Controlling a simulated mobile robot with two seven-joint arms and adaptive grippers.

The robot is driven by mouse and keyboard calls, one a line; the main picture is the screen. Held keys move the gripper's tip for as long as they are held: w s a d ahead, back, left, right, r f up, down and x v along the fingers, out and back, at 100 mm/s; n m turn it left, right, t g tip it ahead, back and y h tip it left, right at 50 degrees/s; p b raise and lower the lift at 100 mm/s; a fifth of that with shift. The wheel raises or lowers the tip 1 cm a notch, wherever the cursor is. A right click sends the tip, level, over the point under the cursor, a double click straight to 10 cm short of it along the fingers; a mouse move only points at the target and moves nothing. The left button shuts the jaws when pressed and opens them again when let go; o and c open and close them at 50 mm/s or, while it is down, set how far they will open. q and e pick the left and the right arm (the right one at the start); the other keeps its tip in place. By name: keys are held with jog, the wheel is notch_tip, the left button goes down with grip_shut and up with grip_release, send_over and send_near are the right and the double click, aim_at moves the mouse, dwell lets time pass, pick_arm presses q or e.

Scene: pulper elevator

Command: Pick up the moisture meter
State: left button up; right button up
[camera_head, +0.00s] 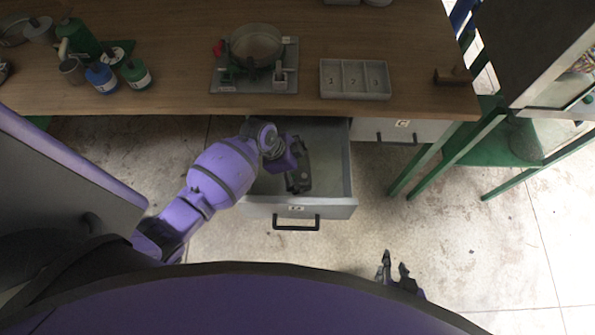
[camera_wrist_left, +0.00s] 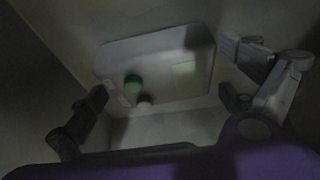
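The moisture meter (camera_wrist_left: 165,68), a pale grey box with a green button and a pale display patch, lies in the open drawer (camera_head: 346,180). It is dim in the left wrist view and hidden or indistinct in the head view. My left gripper (camera_head: 298,168) reaches down into the drawer. In the left wrist view its fingers (camera_wrist_left: 168,95) are spread, one at each side of the meter's near part, and do not visibly grip it. My right gripper (camera_head: 394,268) is open and empty, over the floor at the lower right.
The drawer walls stand close around my left gripper. A closed drawer (camera_head: 400,131) is to its right. The wooden table (camera_head: 180,60) above carries a round-pan device (camera_head: 256,46), a numbered grey tray (camera_head: 355,80) and several bottles at left. The floor (camera_head: 450,240) at right is clear.

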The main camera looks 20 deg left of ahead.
pick_arm(q)
jog(key=c, duration=1.1)
